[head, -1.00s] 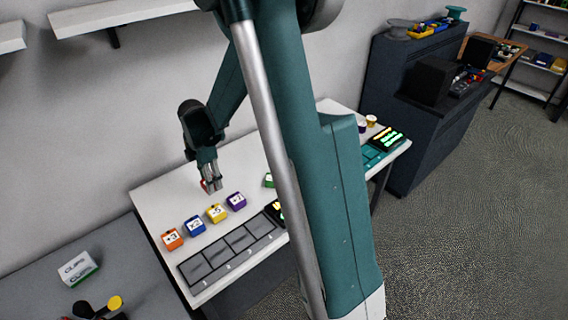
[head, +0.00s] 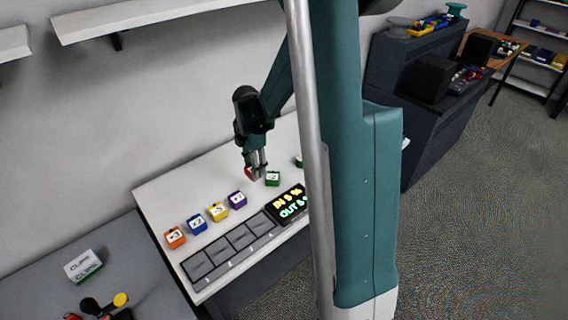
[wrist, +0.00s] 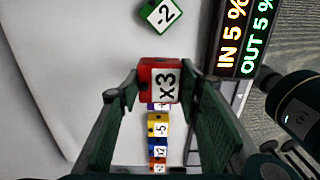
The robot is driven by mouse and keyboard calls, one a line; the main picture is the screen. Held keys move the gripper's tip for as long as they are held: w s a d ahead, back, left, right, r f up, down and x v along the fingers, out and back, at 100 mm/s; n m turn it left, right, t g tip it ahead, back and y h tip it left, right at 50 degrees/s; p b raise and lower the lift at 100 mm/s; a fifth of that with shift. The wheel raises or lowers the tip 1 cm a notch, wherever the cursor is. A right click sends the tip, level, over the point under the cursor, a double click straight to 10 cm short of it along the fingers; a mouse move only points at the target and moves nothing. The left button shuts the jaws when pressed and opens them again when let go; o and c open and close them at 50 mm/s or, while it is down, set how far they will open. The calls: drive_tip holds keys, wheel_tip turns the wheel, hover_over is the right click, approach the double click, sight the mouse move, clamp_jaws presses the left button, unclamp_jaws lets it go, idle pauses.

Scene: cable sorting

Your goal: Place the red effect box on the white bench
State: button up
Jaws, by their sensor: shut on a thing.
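The red effect box (head: 249,173), labelled "x3", is between the fingers of my gripper (head: 257,168). In the wrist view the red box (wrist: 158,80) fills the space between the two green finger pads of my gripper (wrist: 160,88), label up. My gripper is shut on it, over the rear middle of the white bench (head: 165,199). I cannot tell whether the box touches the bench or hangs just above it. A green box (head: 272,178) labelled "-2" is close by on the right, apart from the red one.
Purple (head: 237,199), yellow (head: 217,211), blue (head: 196,223) and orange (head: 174,237) boxes stand in a row on the bench. A grey slotted strip (head: 228,249) and a lit IN/OUT display (head: 288,203) lie at the front edge. The bench's back left is clear.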

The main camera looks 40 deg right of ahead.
drive_tip(key=shift+f, duration=0.1)
hover_over(256, 192)
drive_tip(key=shift+f, duration=2.8)
drive_tip(key=shift+f, duration=0.1)
drive_tip(key=shift+f+b, duration=0.35)
drive_tip(key=shift+f, duration=1.65)
drive_tip(key=shift+f, duration=0.2)
drive_tip(key=o, duration=1)
drive_tip(key=shift+c, duration=0.2)
drive_tip(key=shift+r, duration=0.25)
drive_tip(key=shift+r+p, duration=0.45)
drive_tip(key=shift+r, duration=5.5)
